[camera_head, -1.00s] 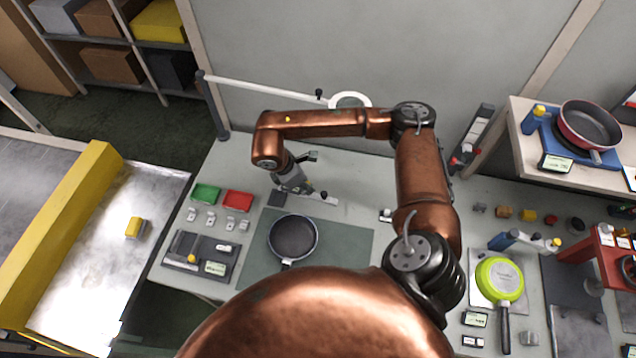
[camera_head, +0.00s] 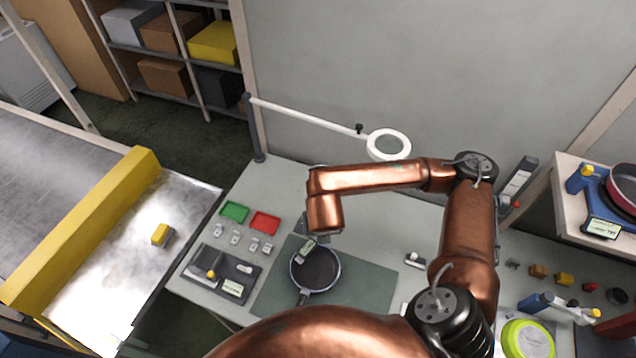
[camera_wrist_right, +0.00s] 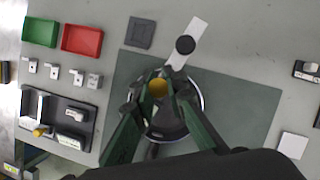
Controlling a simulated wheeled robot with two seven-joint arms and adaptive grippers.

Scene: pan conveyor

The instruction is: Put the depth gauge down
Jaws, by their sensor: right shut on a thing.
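My right gripper (camera_wrist_right: 160,86) is shut on the depth gauge. The gauge's yellow button (camera_wrist_right: 159,89) shows between the fingers in the right wrist view. In the head view the gauge (camera_head: 306,250), with a pale display, overlaps the far left rim of the dark frying pan (camera_head: 316,268). I cannot tell whether it touches the pan. The pan also shows behind the fingers in the wrist view (camera_wrist_right: 168,130). It sits on the grey-green mat (camera_head: 368,290). My forearm hides most of the gripper in the head view. My left gripper is not in view.
Green (camera_head: 235,211) and red (camera_head: 265,222) trays, several small metal brackets and a dark organiser (camera_head: 222,272) lie left of the mat. A dark square pad (camera_wrist_right: 140,32) and a pale bar with a black knob (camera_wrist_right: 193,34) lie beyond the pan. The mat's right side is clear.

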